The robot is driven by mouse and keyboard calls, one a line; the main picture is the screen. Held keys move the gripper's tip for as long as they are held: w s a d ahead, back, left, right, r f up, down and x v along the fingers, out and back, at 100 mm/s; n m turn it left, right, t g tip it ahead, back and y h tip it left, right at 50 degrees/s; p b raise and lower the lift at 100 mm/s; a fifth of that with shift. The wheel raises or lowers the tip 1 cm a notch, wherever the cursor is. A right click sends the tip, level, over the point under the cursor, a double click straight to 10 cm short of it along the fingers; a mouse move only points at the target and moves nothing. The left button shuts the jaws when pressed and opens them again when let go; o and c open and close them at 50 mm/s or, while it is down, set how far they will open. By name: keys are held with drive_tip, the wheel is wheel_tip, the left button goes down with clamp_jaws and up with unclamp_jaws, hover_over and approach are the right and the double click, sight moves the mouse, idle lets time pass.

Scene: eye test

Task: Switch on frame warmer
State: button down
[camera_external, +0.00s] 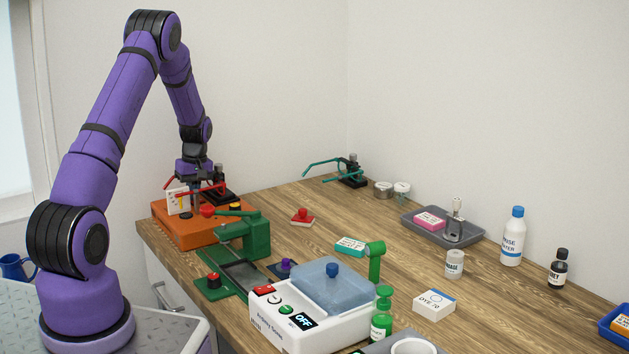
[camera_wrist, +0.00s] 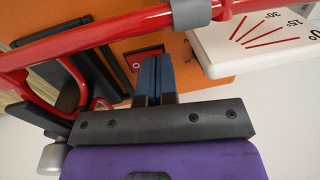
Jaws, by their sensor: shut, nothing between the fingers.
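None of the readable labels lets me tell which device is the frame warmer. An orange unit (camera_external: 172,222) stands at the table's left end, and its orange top (camera_wrist: 115,42) fills the upper part of the wrist view. It carries a red spectacle frame (camera_wrist: 115,27), a white angle card (camera_wrist: 250,45) and a small red-and-black square part (camera_wrist: 147,59) close to my fingertips. My gripper (camera_wrist: 154,62) is shut and empty, pointing down over the orange unit. Whether it touches anything is unclear. A white device (camera_external: 268,335) with a blue lid shows "OFF" on its display (camera_external: 304,321).
A green press (camera_external: 256,238) stands between the orange unit and the white device. A green bottle (camera_external: 381,318) is beside the white device. A grey tray (camera_external: 409,221) and a rinse bottle (camera_external: 513,238) stand towards the back right. The table's middle back (camera_external: 330,215) is clear.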

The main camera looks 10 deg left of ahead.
sight(199, 200)
drive_tip(key=shift+s+a+f, duration=0.1)
drive_tip(key=shift+s+f, duration=0.05)
drive_tip(key=shift+f, duration=0.15)
drive_tip(key=shift+r, duration=0.1)
drive_tip(key=shift+w+d+r, duration=0.2)
drive_tip(key=shift+w+d, duration=0.4)
drive_tip(key=shift+r, duration=0.1)
wheel_tip(199, 200, up, 14)
drive_tip(key=w+d, duration=0.1)
idle(0.6)
